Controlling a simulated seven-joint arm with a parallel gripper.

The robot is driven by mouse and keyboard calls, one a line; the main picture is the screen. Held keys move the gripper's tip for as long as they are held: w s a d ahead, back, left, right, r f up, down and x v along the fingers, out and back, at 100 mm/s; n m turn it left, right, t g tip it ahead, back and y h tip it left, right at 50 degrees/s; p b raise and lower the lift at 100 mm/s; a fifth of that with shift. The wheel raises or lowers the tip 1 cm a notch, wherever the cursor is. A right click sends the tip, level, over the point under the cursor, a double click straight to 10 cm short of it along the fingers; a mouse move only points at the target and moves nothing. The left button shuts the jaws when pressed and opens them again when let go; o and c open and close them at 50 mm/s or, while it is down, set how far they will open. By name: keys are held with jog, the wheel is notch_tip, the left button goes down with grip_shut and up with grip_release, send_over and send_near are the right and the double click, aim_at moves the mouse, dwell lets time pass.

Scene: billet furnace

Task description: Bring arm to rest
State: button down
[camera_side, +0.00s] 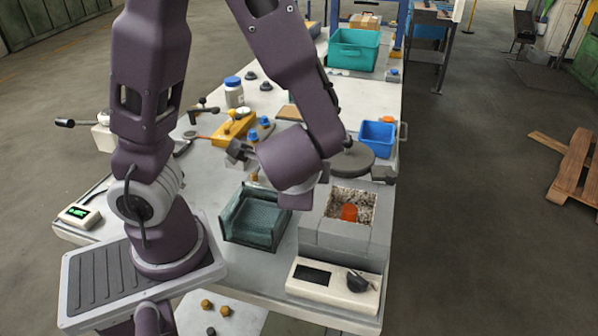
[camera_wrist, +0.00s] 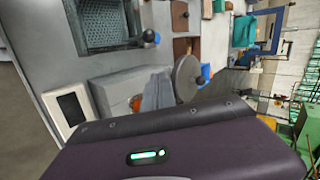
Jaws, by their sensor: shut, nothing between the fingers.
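My gripper (camera_wrist: 158,78) shows in the wrist view as a grey tapered end beyond the purple hand housing. It is shut with nothing held. In the side view my purple wrist hangs over the bench, above and behind the teal tray and furnace, and the fingers are hard to make out. The furnace (camera_side: 332,240) is a grey block with an open, pale speckled chamber. A glowing orange billet (camera_side: 348,213) is in that chamber, apart from my wrist. The furnace (camera_wrist: 112,92) also shows in the wrist view, with its chamber not clear there.
A dark teal tray (camera_side: 233,224) stands left of the furnace. A control box (camera_side: 313,290) with a dial is in front. A round grey disc (camera_side: 360,160) and blue bin (camera_side: 378,137) lie behind. A yellow block (camera_side: 234,127) and a lidded jar (camera_side: 234,94) stand farther left.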

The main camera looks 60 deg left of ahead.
jog(key=s+a+r+n+g+h, duration=0.25)
jog(key=s+r+n, duration=0.2)
jog(key=s, duration=0.35)
jog(key=s+d+r+n+t+h, duration=0.2)
jog(key=d+r+h, duration=0.3)
jog(key=shift+s+d+r+t, duration=0.15)
jog(key=shift+d+r+t, duration=0.2)
jog(key=shift+d, duration=0.05)
